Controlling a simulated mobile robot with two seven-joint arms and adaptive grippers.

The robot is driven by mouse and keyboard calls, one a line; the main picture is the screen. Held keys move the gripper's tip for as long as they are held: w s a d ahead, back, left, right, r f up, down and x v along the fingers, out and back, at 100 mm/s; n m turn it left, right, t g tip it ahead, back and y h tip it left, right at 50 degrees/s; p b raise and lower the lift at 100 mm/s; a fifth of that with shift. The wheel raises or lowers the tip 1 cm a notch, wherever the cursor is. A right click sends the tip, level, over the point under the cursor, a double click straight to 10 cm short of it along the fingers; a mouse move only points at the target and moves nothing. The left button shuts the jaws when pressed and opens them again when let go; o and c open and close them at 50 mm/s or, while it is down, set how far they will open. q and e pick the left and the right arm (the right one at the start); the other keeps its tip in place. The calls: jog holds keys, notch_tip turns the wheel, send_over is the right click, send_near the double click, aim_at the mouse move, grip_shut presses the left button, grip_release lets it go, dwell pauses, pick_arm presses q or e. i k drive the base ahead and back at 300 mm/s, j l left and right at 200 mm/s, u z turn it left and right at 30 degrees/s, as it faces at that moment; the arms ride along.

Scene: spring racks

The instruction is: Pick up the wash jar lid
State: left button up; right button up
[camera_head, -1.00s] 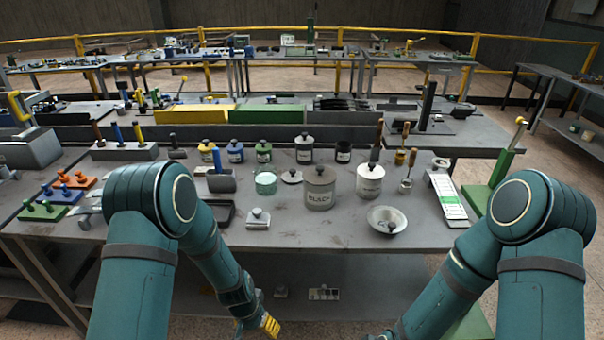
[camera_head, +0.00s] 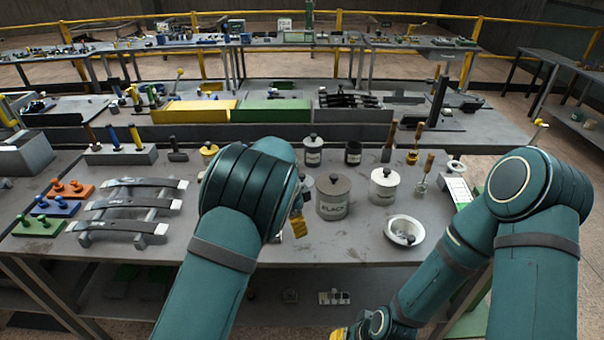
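Several lidded jars stand on the bench. The large grey jar marked BLACK (camera_head: 333,205) has a grey knobbed lid (camera_head: 333,184). A white jar (camera_head: 383,190) to its right has a knobbed lid with a dark knob. I cannot read a wash label on any jar. A white dish (camera_head: 405,230) with a dark knob in it sits at the front right. My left gripper (camera_head: 299,224) shows only as yellow fingertips beside my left arm, left of the BLACK jar; its opening is unclear. My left arm hides the open glass jar and loose lid area. My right gripper (camera_head: 338,332) is low, at the bottom edge, mostly cut off.
Dark leaf strips lie on a rack (camera_head: 130,210) at the left, beside orange (camera_head: 70,190), blue and green blocks. Long yellow (camera_head: 194,111) and green (camera_head: 270,110) boxes stand behind. The front bench edge is clear near the dish.

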aim_at(302, 179)
jog(key=i, duration=1.15)
